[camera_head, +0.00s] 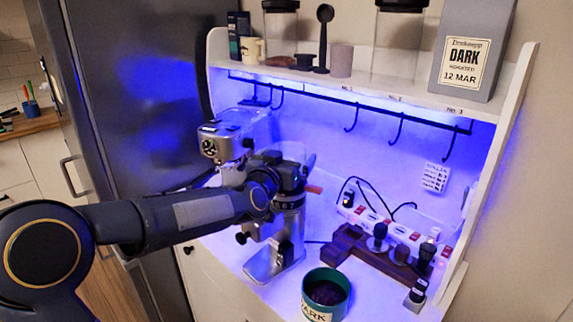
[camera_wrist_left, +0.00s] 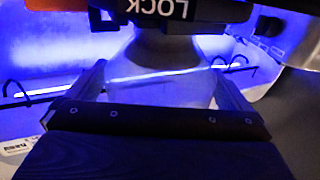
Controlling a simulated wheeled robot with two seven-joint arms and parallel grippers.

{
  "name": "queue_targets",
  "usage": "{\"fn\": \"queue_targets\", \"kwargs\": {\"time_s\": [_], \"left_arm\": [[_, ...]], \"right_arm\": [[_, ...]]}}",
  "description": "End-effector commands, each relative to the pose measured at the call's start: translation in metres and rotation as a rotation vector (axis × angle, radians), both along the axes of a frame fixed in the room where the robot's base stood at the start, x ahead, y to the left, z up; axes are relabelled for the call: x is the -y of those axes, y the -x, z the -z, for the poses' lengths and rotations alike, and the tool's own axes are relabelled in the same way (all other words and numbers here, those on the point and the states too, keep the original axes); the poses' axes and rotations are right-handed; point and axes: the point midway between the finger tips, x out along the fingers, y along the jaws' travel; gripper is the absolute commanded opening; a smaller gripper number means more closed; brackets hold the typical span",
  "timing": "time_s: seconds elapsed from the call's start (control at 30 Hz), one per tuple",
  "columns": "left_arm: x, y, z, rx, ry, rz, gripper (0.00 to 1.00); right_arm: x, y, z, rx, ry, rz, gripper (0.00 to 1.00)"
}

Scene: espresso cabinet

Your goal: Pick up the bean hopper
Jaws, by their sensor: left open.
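The bean hopper (camera_head: 299,151) is a clear, see-through container on top of the grinder (camera_head: 287,222). In the head view my left gripper (camera_head: 291,174) is in front of it and hides most of it. In the left wrist view the clear hopper (camera_wrist_left: 160,72) narrows toward a dark collar with an upside-down "LOCK" label. The two fingers of my left gripper (camera_wrist_left: 158,85) are apart, one on each side of the hopper. I cannot tell whether either finger touches it. My right gripper is in neither view.
An espresso machine (camera_head: 235,135) stands left of the grinder. A green tin (camera_head: 325,291) is at the front. A wooden tool rack (camera_head: 355,249) and a power strip (camera_head: 381,225) are to the right. A shelf (camera_head: 365,85) with hooks runs above.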

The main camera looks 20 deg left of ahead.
Motion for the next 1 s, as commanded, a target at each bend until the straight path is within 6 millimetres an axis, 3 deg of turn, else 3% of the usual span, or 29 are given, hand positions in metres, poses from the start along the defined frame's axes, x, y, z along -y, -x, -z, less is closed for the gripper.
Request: {"fn": "queue_targets", "kwargs": {"time_s": [0.17,0.5,0.77,1.0], "left_arm": [[0.000,0.000,0.000,0.001,0.000,0.000,0.99],[0.000,0.001,-0.001,0.002,0.000,0.000,0.56],[0.000,0.001,-0.002,0.003,0.000,-0.001,0.55],[0.000,0.001,-0.026,0.007,-0.001,-0.001,0.55]], "right_arm": [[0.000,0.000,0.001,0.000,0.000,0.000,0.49],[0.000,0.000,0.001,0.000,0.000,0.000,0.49],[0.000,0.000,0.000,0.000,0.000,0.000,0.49],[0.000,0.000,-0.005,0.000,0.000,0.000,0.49]]}}
